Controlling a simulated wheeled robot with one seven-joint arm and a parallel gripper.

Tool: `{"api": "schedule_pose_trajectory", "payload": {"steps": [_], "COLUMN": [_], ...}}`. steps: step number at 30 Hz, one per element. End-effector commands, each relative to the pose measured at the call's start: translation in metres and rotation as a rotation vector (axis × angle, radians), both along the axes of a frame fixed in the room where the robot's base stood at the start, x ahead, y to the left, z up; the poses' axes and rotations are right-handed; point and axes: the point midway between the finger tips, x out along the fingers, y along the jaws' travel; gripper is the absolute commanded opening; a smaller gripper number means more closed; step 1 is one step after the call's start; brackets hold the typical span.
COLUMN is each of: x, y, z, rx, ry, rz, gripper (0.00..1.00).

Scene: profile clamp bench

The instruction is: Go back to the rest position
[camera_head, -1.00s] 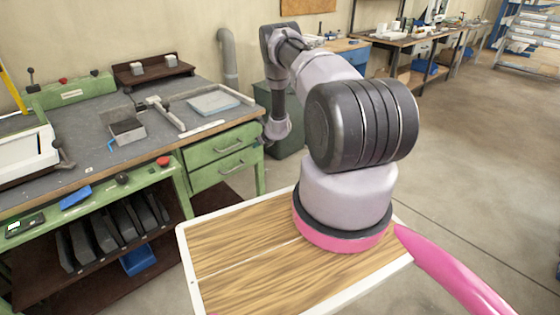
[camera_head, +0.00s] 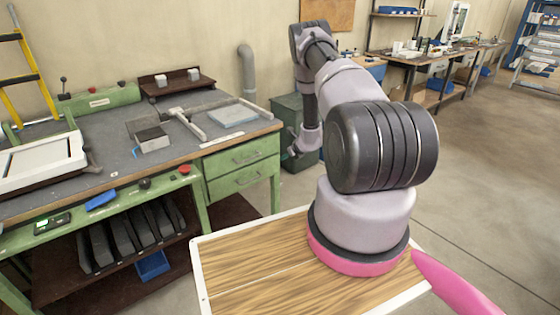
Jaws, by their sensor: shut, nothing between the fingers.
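My arm rises from my wooden deck, bends over at the top, and its outer part hangs down beside the right end of the green bench (camera_head: 232,167). My gripper (camera_head: 293,152) is small and dark at the lower end of this part, partly hidden by the wrist. It is shut with nothing in it, in front of a dark green cabinet (camera_head: 292,115) and apart from the bench top.
The bench holds a metal block (camera_head: 151,140), a clamp frame (camera_head: 187,124), a grey plate (camera_head: 233,115) and a white tray (camera_head: 40,163). Dark profiles (camera_head: 127,237) and a blue bin (camera_head: 152,265) are below. A yellow ladder (camera_head: 33,75) stands left. Open floor (camera_head: 490,160) lies right.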

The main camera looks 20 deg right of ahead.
Motion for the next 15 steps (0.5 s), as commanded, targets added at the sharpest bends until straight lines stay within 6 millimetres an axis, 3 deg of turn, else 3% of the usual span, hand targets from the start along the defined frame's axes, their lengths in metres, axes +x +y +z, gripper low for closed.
{"api": "schedule_pose_trajectory", "payload": {"steps": [6,15], "x": [-0.020,-0.022], "y": [-0.006,-0.003], "z": [0.022,0.036], "rx": [0.000,-0.004], "ry": [0.000,-0.008], "rz": [-0.001,0.018], "gripper": [0.00,0.00]}}
